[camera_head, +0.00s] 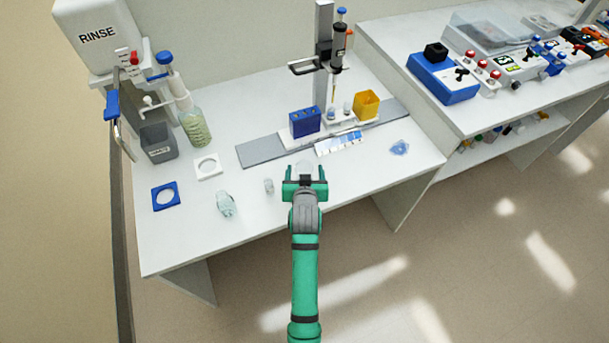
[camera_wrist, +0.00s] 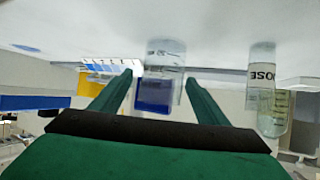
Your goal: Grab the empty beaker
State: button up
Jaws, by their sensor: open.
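A clear glass beaker (camera_head: 306,168) stands on the white bench just beyond my gripper (camera_head: 305,183), close to the bench's front edge. In the wrist view, which looks upside down, the beaker (camera_wrist: 164,68) lies between the two green fingers of my gripper (camera_wrist: 158,84), at about their tips. The fingers are apart and I see no grip on it. It looks clear, with a blue rack showing through it, so its contents are hard to judge.
Behind the beaker are a blue rack (camera_head: 305,122), a yellow box (camera_head: 367,104) and a pipette stand (camera_head: 323,50). The bench right of the beaker is mostly clear.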

aim_at(305, 167)
jog(key=shift+x, duration=1.9)
jog(key=c, duration=1.1)
jog(key=shift+r, duration=0.15)
